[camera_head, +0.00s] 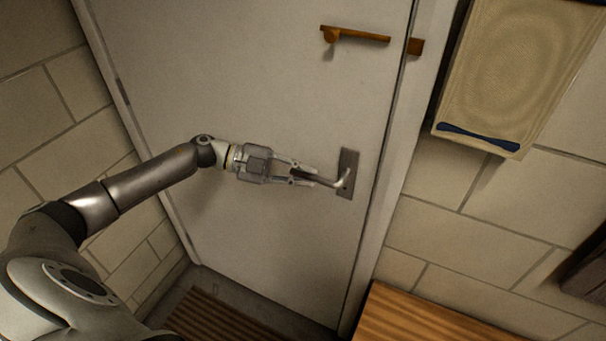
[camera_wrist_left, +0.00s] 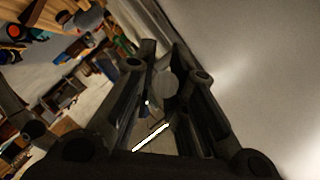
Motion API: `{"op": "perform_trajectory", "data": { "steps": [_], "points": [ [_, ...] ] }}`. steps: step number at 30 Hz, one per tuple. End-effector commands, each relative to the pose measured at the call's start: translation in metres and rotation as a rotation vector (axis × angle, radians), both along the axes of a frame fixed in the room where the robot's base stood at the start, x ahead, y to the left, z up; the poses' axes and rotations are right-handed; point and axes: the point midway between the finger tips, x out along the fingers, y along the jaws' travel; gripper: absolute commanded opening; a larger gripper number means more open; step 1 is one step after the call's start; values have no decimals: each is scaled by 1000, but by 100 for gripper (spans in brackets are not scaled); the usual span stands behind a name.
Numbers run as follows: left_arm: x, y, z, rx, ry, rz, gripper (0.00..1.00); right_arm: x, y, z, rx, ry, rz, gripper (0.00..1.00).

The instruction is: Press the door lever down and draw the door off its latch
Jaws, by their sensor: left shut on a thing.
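The pale door (camera_head: 240,90) fills the middle of the head view, and its right edge lies along the frame, with no clear gap. The metal door lever (camera_head: 345,183) sticks out to the left from a dark grey plate (camera_head: 349,160) near that edge. My left gripper (camera_head: 306,175) comes in from the left and is shut on the lever's free end. The fingers hide part of the lever. In the left wrist view the two dark fingers (camera_wrist_left: 155,95) stand close around a greyish piece that I cannot make out well. My right gripper is out of view.
A brown bolt (camera_head: 358,36) sits higher on the door, apart from its brown catch (camera_head: 416,46) on the frame. A beige towel (camera_head: 520,65) hangs at right. A wooden bench (camera_head: 420,318) stands at bottom right, and a slatted mat (camera_head: 215,318) lies on the floor.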

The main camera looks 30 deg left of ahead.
Motion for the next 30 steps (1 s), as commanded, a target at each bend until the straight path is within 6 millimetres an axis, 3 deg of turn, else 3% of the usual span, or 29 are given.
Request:
{"op": "perform_trajectory", "data": {
  "steps": [18, 30],
  "points": [
    [1, -8, -42, -424, -23, 3, 0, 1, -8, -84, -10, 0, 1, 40],
    [2, -17, -51, -615, -34, 2, 0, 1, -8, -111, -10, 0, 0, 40]
  ]
}}
